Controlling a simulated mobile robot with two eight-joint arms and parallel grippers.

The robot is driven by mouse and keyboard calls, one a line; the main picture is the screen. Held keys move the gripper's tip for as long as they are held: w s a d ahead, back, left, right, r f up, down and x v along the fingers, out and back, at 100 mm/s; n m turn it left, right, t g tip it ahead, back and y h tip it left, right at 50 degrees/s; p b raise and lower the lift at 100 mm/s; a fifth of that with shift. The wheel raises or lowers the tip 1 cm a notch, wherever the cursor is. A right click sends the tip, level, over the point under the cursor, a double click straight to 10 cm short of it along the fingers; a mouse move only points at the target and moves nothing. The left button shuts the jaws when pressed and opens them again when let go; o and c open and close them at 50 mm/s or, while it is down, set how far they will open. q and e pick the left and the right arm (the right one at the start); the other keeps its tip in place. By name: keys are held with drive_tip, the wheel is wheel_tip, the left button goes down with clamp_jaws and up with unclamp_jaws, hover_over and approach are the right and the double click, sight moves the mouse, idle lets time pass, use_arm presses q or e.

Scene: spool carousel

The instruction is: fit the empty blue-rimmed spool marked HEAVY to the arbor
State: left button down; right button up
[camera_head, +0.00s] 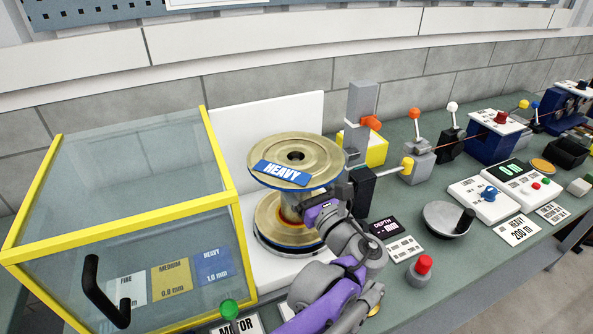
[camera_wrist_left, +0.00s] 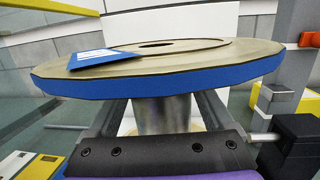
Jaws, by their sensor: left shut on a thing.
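The blue-rimmed spool (camera_head: 325,178) has a gold top flange with a blue HEAVY label and a dark centre hole. It stands in front of the white back panel. A lower gold disc (camera_head: 267,222) shows beneath it, over a grey base; an orange band shows at its middle. My left gripper (camera_head: 312,212) is shut on the spool's grey core, just under the top flange. The left wrist view shows the blue rim (camera_wrist_left: 160,82) above the fingers and the core (camera_wrist_left: 163,114) between them. I cannot make out the arbor or how the spool sits on it. My right gripper is out of view.
A clear guard box with a yellow frame (camera_head: 120,212) and black handle stands close at the left. A grey post (camera_head: 361,105) with an orange knob and a yellow-knobbed lever (camera_head: 407,165) are close at the right. A red button (camera_head: 421,268) and crank wheel (camera_head: 445,217) sit in front.

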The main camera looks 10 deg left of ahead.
use_arm(q)
drive_tip(key=shift+f+b, duration=0.3)
drive_tip(key=shift+f, duration=0.25)
idle(0.4)
unclamp_jaws()
drive_tip(key=shift+r+p, duration=1.5)
drive_tip(key=shift+r, duration=0.05)
drive_tip(key=shift+d, duration=0.1)
